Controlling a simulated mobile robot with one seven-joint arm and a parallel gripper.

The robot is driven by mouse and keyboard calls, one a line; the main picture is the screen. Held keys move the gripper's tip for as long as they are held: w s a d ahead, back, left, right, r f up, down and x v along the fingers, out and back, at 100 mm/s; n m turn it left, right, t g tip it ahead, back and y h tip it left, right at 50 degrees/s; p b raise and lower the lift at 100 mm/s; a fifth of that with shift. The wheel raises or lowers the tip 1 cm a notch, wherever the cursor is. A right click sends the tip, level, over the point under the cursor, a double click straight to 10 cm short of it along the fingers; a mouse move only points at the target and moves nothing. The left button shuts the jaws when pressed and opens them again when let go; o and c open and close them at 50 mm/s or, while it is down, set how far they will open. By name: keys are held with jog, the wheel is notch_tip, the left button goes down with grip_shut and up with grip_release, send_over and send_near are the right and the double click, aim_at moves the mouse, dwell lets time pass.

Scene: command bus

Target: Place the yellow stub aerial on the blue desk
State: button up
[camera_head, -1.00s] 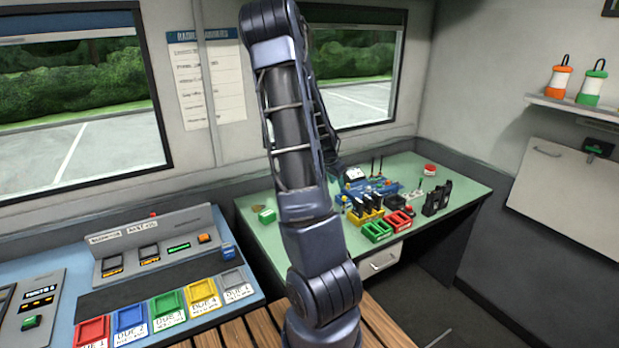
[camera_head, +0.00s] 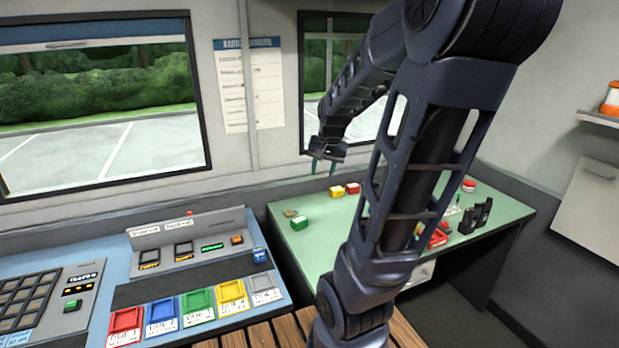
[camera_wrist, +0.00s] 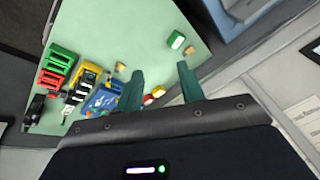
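My gripper (camera_head: 325,167) is raised above the far side of the green desk (camera_head: 325,255), near the windows. In the wrist view its two teal fingers (camera_wrist: 158,76) are spread apart with nothing between them. The blue desk (camera_head: 105,282) is at the lower left of the head view, apart from the gripper. I cannot pick out the yellow stub aerial with certainty. A small yellow piece (camera_head: 353,188) and a red one (camera_head: 337,191) stand on the green desk below and right of the gripper. My arm hides part of that desk.
The blue desk holds several coloured trays, including a yellow one (camera_head: 231,297), and a sloped button panel (camera_head: 190,245). A green block (camera_head: 300,222) sits at the green desk's left end. Black upright holders (camera_head: 478,215) stand at its right. A wall shelf (camera_head: 597,117) is at far right.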

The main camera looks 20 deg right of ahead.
jog(key=s+a+r+n, duration=0.3)
jog(key=s+a+r, duration=0.1)
jog(key=s+a, duration=0.2)
jog(key=shift+s+a+r+n+t, duration=0.2)
jog(key=shift+s+a+n+t, duration=0.15)
jog(key=shift+s, duration=0.5)
jog(key=shift+o, duration=0.2)
jog(key=s+a+r+n, duration=0.1)
jog(key=s+a+n, duration=0.1)
jog(key=s, duration=0.4)
jog(key=shift+s+a+r+n, duration=0.15)
jog(key=shift+a+n, duration=0.2)
jog(key=shift+a, duration=0.55)
